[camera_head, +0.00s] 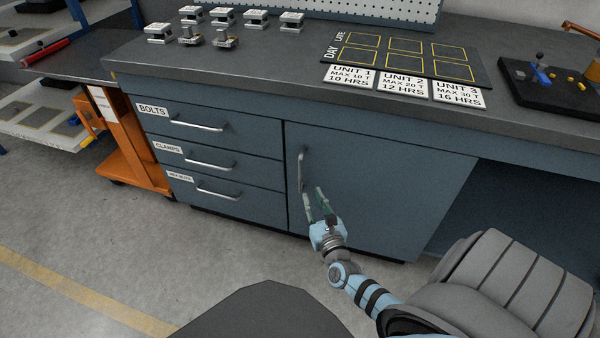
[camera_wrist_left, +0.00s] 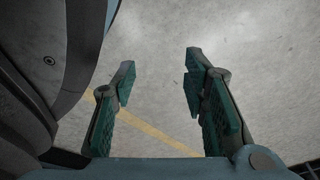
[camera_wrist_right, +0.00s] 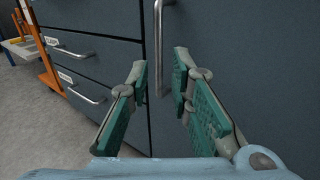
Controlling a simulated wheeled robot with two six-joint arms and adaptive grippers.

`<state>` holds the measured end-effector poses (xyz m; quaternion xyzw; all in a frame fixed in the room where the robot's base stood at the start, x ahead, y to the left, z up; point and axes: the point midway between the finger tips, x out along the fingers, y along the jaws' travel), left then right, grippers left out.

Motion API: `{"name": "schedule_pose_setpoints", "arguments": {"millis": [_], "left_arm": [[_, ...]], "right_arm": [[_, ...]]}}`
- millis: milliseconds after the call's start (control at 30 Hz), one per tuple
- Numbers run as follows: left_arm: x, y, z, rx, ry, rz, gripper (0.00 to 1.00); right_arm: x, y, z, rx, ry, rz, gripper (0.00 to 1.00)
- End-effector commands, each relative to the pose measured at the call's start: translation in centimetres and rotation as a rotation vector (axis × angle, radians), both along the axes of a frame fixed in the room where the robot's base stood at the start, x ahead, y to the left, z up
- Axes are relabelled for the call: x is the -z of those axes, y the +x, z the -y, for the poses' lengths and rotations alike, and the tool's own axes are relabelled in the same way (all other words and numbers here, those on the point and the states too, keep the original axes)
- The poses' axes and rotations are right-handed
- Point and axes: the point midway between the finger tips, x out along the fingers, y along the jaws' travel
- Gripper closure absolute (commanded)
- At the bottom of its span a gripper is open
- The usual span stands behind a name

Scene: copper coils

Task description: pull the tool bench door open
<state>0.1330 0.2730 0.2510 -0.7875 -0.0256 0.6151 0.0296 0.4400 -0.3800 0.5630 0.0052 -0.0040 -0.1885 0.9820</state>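The tool bench door (camera_head: 385,180) is a blue-grey panel right of the drawers, and it looks shut. Its vertical metal handle (camera_head: 301,170) is near the door's left edge. My right gripper (camera_head: 317,194) is open in front of the door, just below and beside the handle. In the right wrist view the handle (camera_wrist_right: 160,50) shows beyond and between the open fingers (camera_wrist_right: 158,75), with nothing held. My left gripper (camera_wrist_left: 160,75) is open and empty above the floor in the left wrist view. It does not show in the head view.
Labelled drawers (camera_head: 205,165) with bar handles sit left of the door. The bench top (camera_head: 285,62) bears metal parts, a marked board (camera_head: 480,70) and cards. An orange cart (camera_head: 135,140) stands at the left. The concrete floor (camera_head: 200,255) before the bench is clear.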

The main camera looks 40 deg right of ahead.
Motion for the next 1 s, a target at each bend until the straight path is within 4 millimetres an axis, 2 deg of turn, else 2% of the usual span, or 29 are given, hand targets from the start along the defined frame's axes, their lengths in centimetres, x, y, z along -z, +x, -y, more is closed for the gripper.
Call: {"name": "schedule_pose_setpoints", "arguments": {"millis": [200, 400, 600, 867, 1000], "left_arm": [[0.6, 2.4, 1.0, -0.022, -0.025, 0.047, 0.6], [0.3, 4.8, 1.8, -0.031, -0.042, 0.077, 0.6], [-0.7, 5.7, 2.1, -0.022, -0.043, 0.071, 0.6], [-0.8, 5.8, 2.1, -0.021, -0.042, 0.07, 0.6], [-0.8, 5.8, 2.1, -0.021, -0.042, 0.07, 0.6]], "right_arm": [[0.2, 6.1, 2.3, -0.002, -0.004, -0.001, 0.8], [0.3, 9.8, 3.7, -0.003, -0.004, -0.005, 0.8], [0.1, 11.2, 4.3, -0.004, -0.004, -0.006, 0.8], [0.0, 11.3, 4.3, -0.005, -0.004, -0.007, 0.8], [0.0, 11.3, 4.3, -0.005, -0.004, -0.007, 1.0]]}}
